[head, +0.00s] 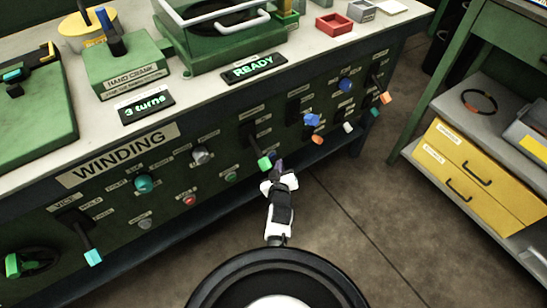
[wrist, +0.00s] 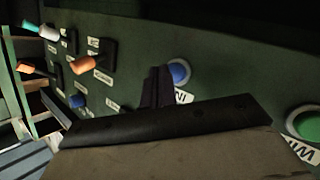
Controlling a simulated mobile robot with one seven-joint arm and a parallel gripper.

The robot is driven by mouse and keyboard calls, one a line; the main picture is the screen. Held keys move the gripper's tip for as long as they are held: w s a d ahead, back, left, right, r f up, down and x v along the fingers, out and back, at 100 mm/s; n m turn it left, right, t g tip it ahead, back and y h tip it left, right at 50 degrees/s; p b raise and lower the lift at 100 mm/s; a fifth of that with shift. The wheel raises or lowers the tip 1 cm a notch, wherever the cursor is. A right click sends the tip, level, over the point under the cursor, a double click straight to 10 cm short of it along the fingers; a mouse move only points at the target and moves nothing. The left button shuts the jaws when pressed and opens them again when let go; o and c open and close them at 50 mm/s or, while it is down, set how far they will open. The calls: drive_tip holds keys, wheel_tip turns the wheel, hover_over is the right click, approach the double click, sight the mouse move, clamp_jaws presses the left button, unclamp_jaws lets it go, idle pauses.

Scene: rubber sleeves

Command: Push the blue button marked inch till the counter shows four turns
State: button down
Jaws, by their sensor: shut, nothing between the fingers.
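The counter (head: 145,108) on the bench edge reads "3 turns". In the wrist view, a round blue button (wrist: 179,74) in a pale ring sits on the dark green panel. Its label starts with "IN"; the rest is hidden behind my gripper. My gripper (wrist: 158,74) is shut and empty, its fingertips just left of the blue button in that view. I cannot tell whether they touch the button or the panel. In the head view my gripper (head: 279,166) is at the panel front and mostly covers the button.
A green-tipped lever (head: 264,163) stands right beside my gripper. A green button (wrist: 304,122) lies to the right in the wrist view. A display (head: 253,68) reads "READY". Other knobs and levers, including an orange-tipped one (wrist: 88,65), project from the panel. Floor is clear in front.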

drive_tip(key=shift+w, duration=0.15)
drive_tip(key=shift+w+a+p, duration=0.2)
drive_tip(key=shift+a+p, duration=0.05)
drive_tip(key=shift+p, duration=0.1)
drive_tip(key=shift+w+a, duration=0.2)
drive_tip(key=shift+w, duration=0.05)
idle(0.7)
drive_tip(key=shift+s, duration=0.1)
drive_tip(key=shift+s+d, duration=0.4)
drive_tip(key=shift+s, duration=0.1)
